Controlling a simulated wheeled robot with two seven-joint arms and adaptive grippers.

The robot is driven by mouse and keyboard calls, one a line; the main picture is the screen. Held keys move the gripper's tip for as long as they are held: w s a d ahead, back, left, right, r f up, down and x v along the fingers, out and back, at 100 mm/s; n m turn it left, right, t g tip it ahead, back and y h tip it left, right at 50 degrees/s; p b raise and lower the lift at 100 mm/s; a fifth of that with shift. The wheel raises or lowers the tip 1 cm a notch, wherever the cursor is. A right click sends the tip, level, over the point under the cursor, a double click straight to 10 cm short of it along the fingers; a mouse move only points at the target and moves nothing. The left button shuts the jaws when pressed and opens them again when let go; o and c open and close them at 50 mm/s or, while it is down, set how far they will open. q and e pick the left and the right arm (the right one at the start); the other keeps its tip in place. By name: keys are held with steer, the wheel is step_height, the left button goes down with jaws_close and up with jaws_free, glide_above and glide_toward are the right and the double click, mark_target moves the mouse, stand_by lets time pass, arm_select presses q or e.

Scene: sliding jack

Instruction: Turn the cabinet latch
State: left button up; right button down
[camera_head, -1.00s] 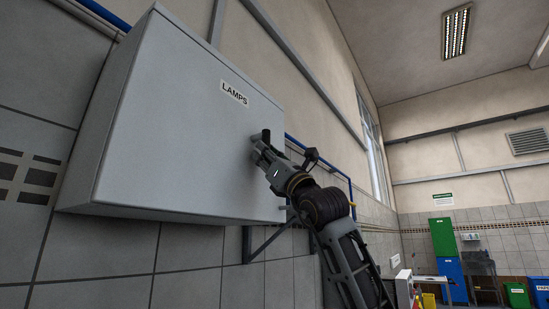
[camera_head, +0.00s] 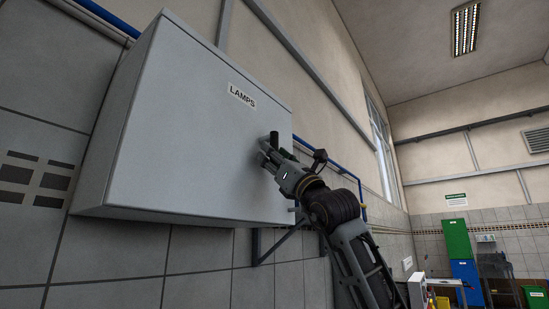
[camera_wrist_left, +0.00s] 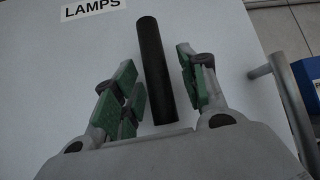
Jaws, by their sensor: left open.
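The grey wall cabinet (camera_head: 190,130) is closed and carries a "LAMPS" label (camera_head: 242,95). Its latch is a dark, bar-shaped handle (camera_head: 274,138) near the right edge of the door; it also shows in the left wrist view as a black bar (camera_wrist_left: 157,70), slightly tilted. My left gripper (camera_head: 271,156) is at the door by the latch. In the left wrist view its green-padded fingers (camera_wrist_left: 163,90) are open, one on each side of the bar, with gaps visible on both sides. My right gripper is not in view.
A blue pipe (camera_head: 342,170) runs along the wall behind my left arm. A support bracket (camera_head: 280,243) sits under the cabinet. Green and blue lockers (camera_head: 456,238) stand far off at the right. The door face left of the latch is clear.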

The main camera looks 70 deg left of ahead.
arm_select(q)
steer(key=shift+d+f, duration=0.1)
steer(key=v, duration=1.1)
steer(key=shift+d+f, duration=0.25)
steer(key=shift+w, duration=0.15)
stand_by(0.6)
